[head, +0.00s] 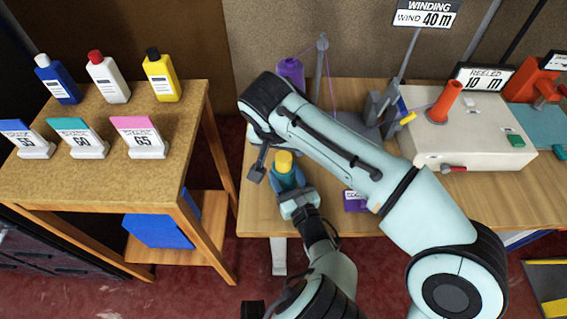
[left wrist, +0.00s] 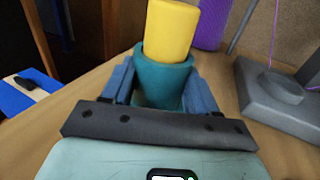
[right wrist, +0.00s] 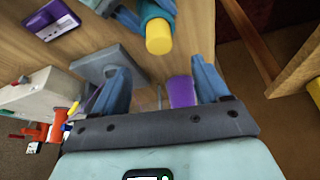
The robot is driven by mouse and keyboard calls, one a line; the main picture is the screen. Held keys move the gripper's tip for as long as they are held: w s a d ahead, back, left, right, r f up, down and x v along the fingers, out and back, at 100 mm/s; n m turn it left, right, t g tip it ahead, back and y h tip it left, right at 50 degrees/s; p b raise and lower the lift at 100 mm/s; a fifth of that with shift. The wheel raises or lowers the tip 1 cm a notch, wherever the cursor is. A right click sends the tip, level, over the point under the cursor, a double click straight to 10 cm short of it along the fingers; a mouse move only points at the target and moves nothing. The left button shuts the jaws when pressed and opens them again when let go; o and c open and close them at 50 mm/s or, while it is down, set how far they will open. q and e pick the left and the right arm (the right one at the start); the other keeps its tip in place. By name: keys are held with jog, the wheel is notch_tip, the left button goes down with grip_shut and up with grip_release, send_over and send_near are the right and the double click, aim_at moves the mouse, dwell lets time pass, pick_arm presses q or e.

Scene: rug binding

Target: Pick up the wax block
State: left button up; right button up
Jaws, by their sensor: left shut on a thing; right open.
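The wax block appears to be the yellow cylinder (head: 284,161) standing up out of a teal cup (head: 287,177) near the left end of the workbench. My left gripper (head: 290,190) is shut on the teal cup, with a finger on each side. In the left wrist view the yellow cylinder (left wrist: 170,30) rises from the teal cup (left wrist: 165,82) between the fingers. I cannot tell whether the cup touches the bench. My right gripper (right wrist: 160,85) is open and empty; its yellow neighbour (right wrist: 160,38) lies beyond the fingertips. The right arm hides part of this area in the head view.
A purple cone (head: 291,72) and a grey stand (head: 322,80) are behind the right arm. A white winding machine (head: 475,130) with an orange cone (head: 446,102) stands right. A side table (head: 100,185) at left holds bottles and number cards. A gap separates the tables.

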aim_at(283, 157)
jog(key=x, duration=1)
jog(key=shift+s+f, duration=0.1)
jog(key=shift+f, duration=0.1)
jog(key=c, duration=1.2)
